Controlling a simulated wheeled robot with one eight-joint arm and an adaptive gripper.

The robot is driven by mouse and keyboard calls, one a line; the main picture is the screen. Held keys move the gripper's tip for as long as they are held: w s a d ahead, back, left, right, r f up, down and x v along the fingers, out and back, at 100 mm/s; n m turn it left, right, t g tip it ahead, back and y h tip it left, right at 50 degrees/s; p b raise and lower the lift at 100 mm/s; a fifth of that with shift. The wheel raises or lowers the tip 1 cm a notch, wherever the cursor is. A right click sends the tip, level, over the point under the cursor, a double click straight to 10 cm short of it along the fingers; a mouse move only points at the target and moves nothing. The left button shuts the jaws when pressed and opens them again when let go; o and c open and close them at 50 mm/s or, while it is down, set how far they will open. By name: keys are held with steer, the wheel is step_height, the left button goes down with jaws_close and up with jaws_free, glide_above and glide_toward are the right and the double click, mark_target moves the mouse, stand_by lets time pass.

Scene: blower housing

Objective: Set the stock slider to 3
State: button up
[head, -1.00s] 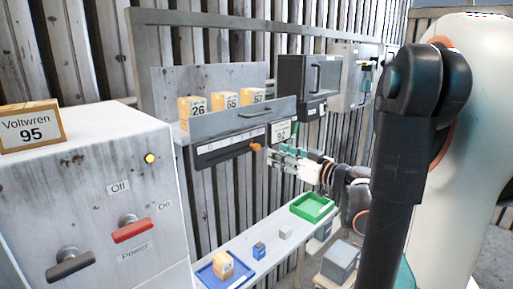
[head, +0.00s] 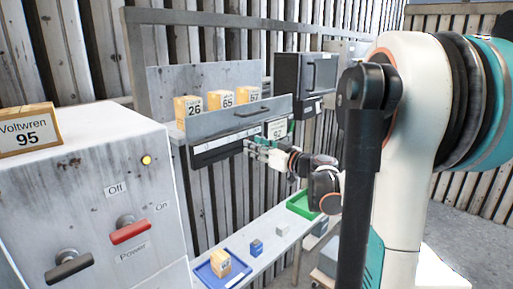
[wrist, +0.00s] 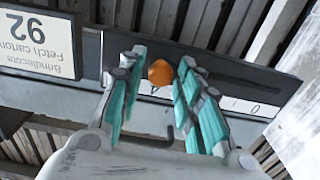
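The stock slider's orange knob (wrist: 160,73) shows in the wrist view, between the two teal-padded fingertips of my gripper (wrist: 158,62). The fingers are open, with a narrow gap visible on each side of the knob. The scale strip (wrist: 245,105) appears upside down there; 1 and 0 are readable to the right, and the right finger covers part of it. In the head view my gripper (head: 257,149) is at the right end of the slider's dark panel (head: 215,154) and hides the knob. The exact slider reading cannot be told.
A card reading 92 (head: 277,131) is right of the slider. Cartons marked 26 (head: 187,106), 65 (head: 221,98) and 57 (head: 249,95) stand on the shelf above. Below is a bench with a blue tray (head: 207,274) and a green tray (head: 299,205). A switch cabinet (head: 85,200) fills the left.

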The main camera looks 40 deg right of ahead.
mark_target(238, 146)
jaws_close()
steer(key=shift+s+a, duration=0.15)
steer(key=shift+a, duration=0.9)
steer(key=shift+s+a, duration=0.15)
steer(key=shift+a, duration=0.9)
steer(key=shift+d, duration=0.15)
steer(key=shift+o, duration=2.4)
jaws_free()
steer(key=s+d, duration=0.1)
steer(key=s, duration=1.1)
steer(key=shift+d, duration=0.35)
steer(key=shift+w, duration=0.1)
